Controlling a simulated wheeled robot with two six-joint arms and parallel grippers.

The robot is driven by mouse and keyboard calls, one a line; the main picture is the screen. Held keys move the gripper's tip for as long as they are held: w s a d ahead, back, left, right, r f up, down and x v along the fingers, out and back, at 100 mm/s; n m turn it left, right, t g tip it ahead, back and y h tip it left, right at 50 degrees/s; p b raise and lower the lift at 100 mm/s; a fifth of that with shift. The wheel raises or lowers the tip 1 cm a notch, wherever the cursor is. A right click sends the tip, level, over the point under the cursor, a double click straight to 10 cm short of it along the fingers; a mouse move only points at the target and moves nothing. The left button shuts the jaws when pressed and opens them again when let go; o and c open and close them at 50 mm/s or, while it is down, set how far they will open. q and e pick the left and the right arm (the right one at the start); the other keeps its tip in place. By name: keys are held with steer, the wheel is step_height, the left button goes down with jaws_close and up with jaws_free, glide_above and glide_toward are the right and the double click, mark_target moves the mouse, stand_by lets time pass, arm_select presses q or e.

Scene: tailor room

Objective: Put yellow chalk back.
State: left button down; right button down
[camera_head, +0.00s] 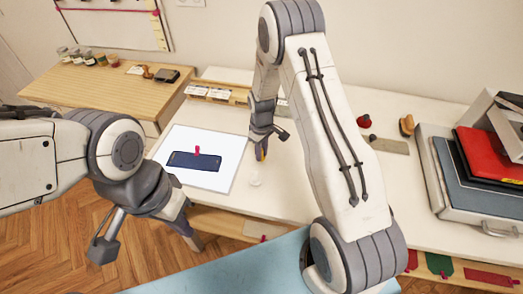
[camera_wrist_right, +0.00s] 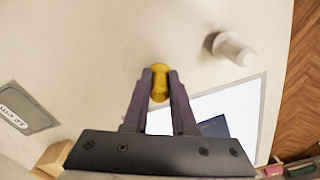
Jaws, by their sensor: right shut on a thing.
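The yellow chalk (camera_wrist_right: 159,84) is between the two fingertips of my right gripper (camera_wrist_right: 160,76) in the right wrist view. In the head view, my right gripper (camera_head: 262,150) is over the white table, right of the white sheet, and a bit of yellow shows at its tips. The gripper is shut on the chalk. I cannot tell whether the chalk touches the table. My left gripper (camera_head: 192,238) hangs low at the left, in front of the table; its finger opening is unclear.
A dark blue flat object (camera_head: 195,161) lies on the white sheet (camera_head: 222,182). A white cylinder (camera_wrist_right: 236,50) stands beside the sheet. A wooden rack with labels (camera_head: 217,94) is at the table's back. A red object (camera_head: 364,121) and a case (camera_head: 465,190) are to the right.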

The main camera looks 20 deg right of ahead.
steer(key=shift+f, duration=0.15)
steer(key=shift+f, duration=0.1)
steer(key=shift+f, duration=0.15)
steer(key=c, duration=0.7)
jaws_free()
